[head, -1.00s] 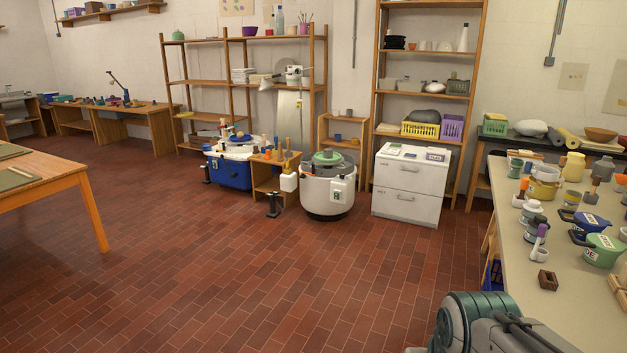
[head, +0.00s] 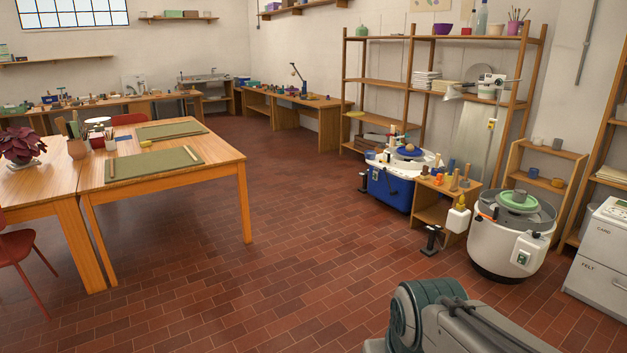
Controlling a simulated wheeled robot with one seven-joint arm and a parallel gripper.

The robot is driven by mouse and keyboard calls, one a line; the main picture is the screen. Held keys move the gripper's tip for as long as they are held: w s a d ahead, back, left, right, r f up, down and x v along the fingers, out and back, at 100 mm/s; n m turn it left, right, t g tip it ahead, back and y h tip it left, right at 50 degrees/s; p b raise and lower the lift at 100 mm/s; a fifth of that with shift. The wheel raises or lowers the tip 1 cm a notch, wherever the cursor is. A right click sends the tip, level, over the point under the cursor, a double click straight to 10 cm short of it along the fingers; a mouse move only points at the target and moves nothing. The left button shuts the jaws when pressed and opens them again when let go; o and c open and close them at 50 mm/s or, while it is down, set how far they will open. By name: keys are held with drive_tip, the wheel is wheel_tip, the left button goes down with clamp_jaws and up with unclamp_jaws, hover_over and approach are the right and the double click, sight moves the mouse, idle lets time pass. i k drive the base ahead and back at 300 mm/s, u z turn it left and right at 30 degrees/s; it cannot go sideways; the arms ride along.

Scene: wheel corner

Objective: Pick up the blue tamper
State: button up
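I cannot make out a blue tamper in the head view. Small tools stand on the low wooden stand (head: 447,188) beside the blue-based potter's wheel (head: 391,190), too small to tell apart. Small items also lie on the far wooden bench (head: 290,98), too small to identify. Part of my own arm shows at the bottom right, but my gripper is out of view.
A wooden table (head: 225,163) with green mats (head: 155,164) stands at the left, a red chair (head: 22,250) at its near side. A white potter's wheel (head: 505,240) and a white drawer cabinet (head: 600,255) stand at the right. The brick floor (head: 300,270) between is clear.

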sight(452, 163)
drive_tip(key=u, duration=0.15)
drive_tip(key=i, duration=1.7)
drive_tip(key=z, duration=0.4)
drive_tip(key=i, duration=1.85)
drive_tip(key=z, duration=0.9)
drive_tip(key=i, duration=1)
drive_tip(key=z, duration=0.4)
